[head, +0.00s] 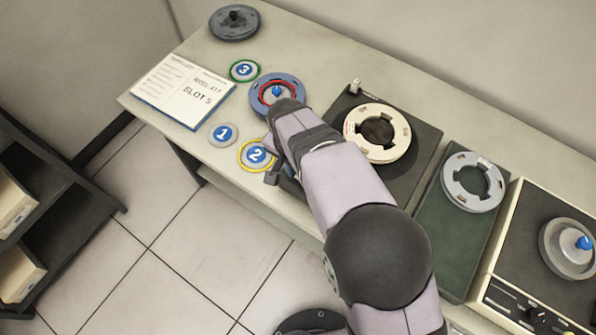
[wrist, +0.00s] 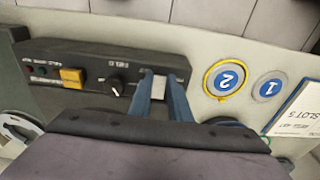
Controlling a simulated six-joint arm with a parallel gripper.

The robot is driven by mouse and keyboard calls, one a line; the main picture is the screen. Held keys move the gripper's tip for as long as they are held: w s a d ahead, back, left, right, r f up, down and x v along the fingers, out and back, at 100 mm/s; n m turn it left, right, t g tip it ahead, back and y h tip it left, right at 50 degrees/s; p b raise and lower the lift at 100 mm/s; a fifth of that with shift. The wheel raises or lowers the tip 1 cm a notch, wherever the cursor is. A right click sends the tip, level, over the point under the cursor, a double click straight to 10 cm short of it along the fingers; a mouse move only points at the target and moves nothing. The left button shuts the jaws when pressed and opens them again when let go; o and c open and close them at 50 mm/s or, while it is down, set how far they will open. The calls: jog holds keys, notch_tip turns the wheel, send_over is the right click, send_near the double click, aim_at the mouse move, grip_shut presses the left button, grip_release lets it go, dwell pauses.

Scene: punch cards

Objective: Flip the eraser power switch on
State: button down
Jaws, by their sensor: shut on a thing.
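In the wrist view, the dark front panel (wrist: 100,66) of a device carries a dial knob (wrist: 115,87), a yellow button (wrist: 72,77) and small lamps. My gripper's (wrist: 159,84) two blue fingers are at the panel's right end, one on each side of a pale, light-grey block (wrist: 158,90) that looks like the switch. The fingers are shut on it. Which way it is set cannot be told. In the head view, my arm covers most of the front left of the dark device (head: 415,160), which bears a cream ring reel (head: 356,128) on top.
Round number discs 1 (head: 222,133), 2 (head: 257,156) and 3 (head: 244,70) lie left of the device, with a blue reel (head: 262,93) and a printed card (head: 165,105). A grey ring (head: 450,184) and a cream-sided machine (head: 510,230) stand to the right.

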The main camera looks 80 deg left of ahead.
jog(key=shift+s+d+f+t+y+b, duration=0.1)
jog(key=shift+f+t+y+b, duration=0.25)
jog(key=shift+b, duration=0.45)
jog(key=shift+r, duration=0.25)
jog(key=c, duration=1.6)
grip_release()
jog(key=shift+c, duration=0.2)
jog(key=shift+r, duration=0.1)
notch_tip(320, 180, up, 7)
jog(key=s+d+b, duration=0.1)
jog(key=b, duration=0.1)
